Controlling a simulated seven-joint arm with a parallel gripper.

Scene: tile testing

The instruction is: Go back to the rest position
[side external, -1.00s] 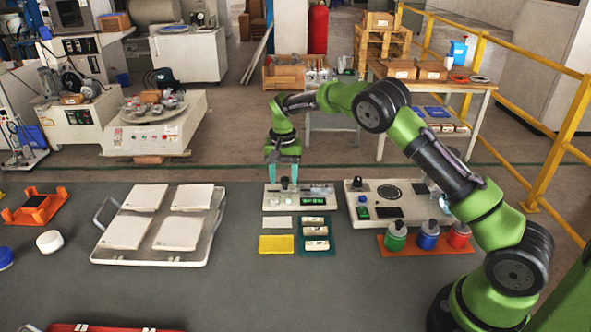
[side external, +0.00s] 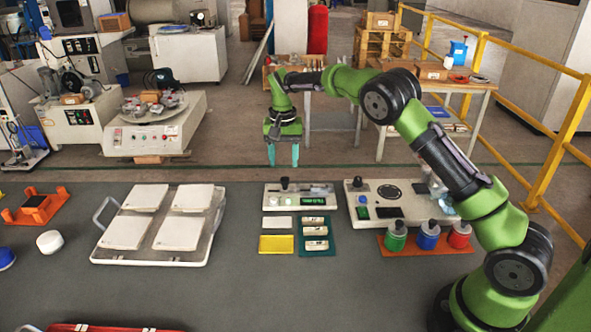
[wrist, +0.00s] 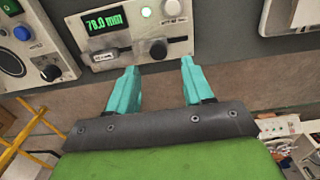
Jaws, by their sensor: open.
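My gripper (side external: 283,155) hangs over the far edge of the table, above and behind a white device (side external: 271,201) with a green display and knobs. Its two teal fingers point down, apart and empty. In the wrist view my gripper (wrist: 158,72) is open, with nothing between the fingers. My gripper touches nothing that I can see.
A tray (side external: 207,247) with several white tiles lies left. A control box (side external: 376,214) and an orange stand (side external: 412,250) with green, blue and red bottles are right. A yellow pad (side external: 276,245) and a teal holder (side external: 317,249) lie in front of the device. The air around my gripper is clear.

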